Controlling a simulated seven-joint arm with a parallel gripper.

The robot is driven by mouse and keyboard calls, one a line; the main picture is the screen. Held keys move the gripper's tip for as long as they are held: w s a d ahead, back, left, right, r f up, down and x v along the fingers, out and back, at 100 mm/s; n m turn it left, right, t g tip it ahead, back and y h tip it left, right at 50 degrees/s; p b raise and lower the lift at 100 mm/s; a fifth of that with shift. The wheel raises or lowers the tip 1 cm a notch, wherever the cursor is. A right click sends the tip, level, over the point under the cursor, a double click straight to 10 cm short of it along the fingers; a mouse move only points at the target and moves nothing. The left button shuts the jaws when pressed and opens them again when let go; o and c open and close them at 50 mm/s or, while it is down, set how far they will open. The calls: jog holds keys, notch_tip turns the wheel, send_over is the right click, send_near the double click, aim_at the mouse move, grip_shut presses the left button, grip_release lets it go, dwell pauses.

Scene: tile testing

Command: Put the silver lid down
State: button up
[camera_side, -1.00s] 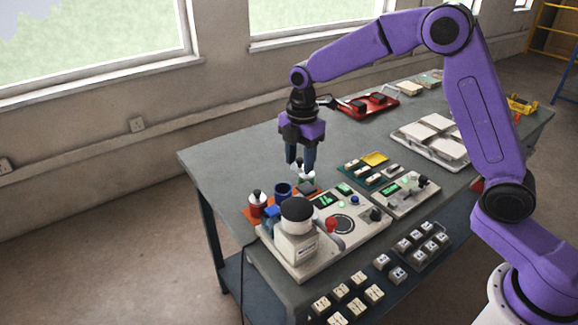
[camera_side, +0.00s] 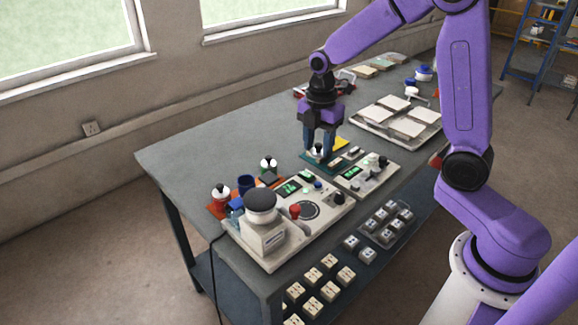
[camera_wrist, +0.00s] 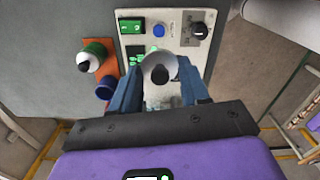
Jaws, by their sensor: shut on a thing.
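My gripper (camera_side: 319,153) is shut on the silver lid, a small round lid with a black knob. The lid shows between the fingers in the side view (camera_side: 318,149) and in the wrist view (camera_wrist: 157,65). In the side view the gripper is near the dark teal tray, behind the gap between the two instrument panels. In the wrist view the lid appears over the light panel with the green display. Whether the lid touches anything beneath cannot be told.
A smaller panel (camera_side: 366,176) is to the gripper's right. A white tray of tiles (camera_side: 395,120) lies farther back. The left part of the table is clear.

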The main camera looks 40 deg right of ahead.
jog(key=d+f, duration=0.2)
jog(key=d, duration=0.1)
send_over(290, 169)
notch_tip(290, 169, down, 8)
jog(key=shift+s+f, duration=0.15)
jog(key=shift+f, duration=0.1)
jog(key=shift+w+f, duration=0.3)
jog(key=shift+f, duration=1.5)
jog(key=shift+f, duration=0.2)
jog(key=o, duration=1)
jog(key=shift+r, duration=0.1)
